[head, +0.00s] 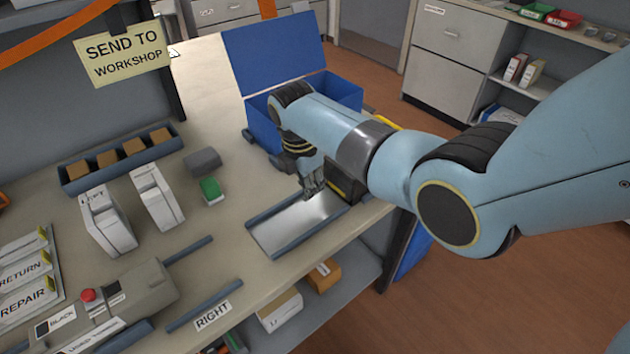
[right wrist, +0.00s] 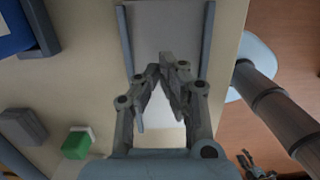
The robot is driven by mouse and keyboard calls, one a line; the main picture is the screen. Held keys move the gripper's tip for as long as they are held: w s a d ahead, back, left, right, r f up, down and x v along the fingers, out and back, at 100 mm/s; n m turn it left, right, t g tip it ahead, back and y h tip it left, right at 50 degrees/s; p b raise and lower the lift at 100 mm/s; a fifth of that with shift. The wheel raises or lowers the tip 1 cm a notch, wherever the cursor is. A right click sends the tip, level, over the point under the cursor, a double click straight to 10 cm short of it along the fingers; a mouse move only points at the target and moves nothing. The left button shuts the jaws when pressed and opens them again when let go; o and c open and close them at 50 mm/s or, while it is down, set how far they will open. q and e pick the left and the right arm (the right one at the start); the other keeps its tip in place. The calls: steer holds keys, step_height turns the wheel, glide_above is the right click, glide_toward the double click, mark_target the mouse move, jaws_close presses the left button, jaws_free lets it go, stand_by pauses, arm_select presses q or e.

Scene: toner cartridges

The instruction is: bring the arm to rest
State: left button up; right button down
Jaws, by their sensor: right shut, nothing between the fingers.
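My right arm reaches in from the right in the head view. My right gripper (head: 312,186) is above the far end of a shiny metal tray (head: 283,234) with blue-grey side rails. In the right wrist view the right gripper (right wrist: 168,68) has its fingertips close together with nothing between them. The tray's bare surface (right wrist: 170,25) shows behind the fingers. I cannot tell the exact height of the fingertips over the tray. My left gripper is in neither view.
A blue box (head: 258,127) with an open lid stands behind the arm. A green-and-white block (head: 211,190) and a grey block (head: 202,161) lie left of the tray. Two white cartridges (head: 157,198) stand farther left. The table's front edge runs close beside the tray.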

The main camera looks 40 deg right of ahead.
step_height(320, 180, up, 8)
steer(key=a, duration=0.1)
steer(key=s+f+m+t, duration=0.1)
steer(key=s+m+t, duration=0.1)
steer(key=s+m, duration=0.8)
steer(key=s+r+m+t, duration=0.1)
steer(key=s+r+m, duration=0.35)
steer(key=s, duration=0.35)
steer(key=s+r+m+t, duration=0.1)
steer(key=s+r+m, duration=0.3)
steer(key=s, duration=0.5)
step_height(320, 180, down, 36)
steer(key=s+d+g+b, duration=0.2)
steer(key=b, duration=0.8)
arm_select(q)
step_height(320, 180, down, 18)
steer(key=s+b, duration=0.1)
steer(key=b, duration=0.7)
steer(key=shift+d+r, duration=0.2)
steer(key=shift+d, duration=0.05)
arm_select(e)
steer(key=s+f, duration=0.9)
steer(key=f, duration=0.3)
steer(key=s+f+g, duration=0.1)
steer(key=s+f, duration=0.8)
steer(key=f, duration=0.3)
steer(key=shift+s+d+y, duration=0.15)
steer(key=shift+d+y, duration=0.25)
steer(key=shift+d, duration=0.05)
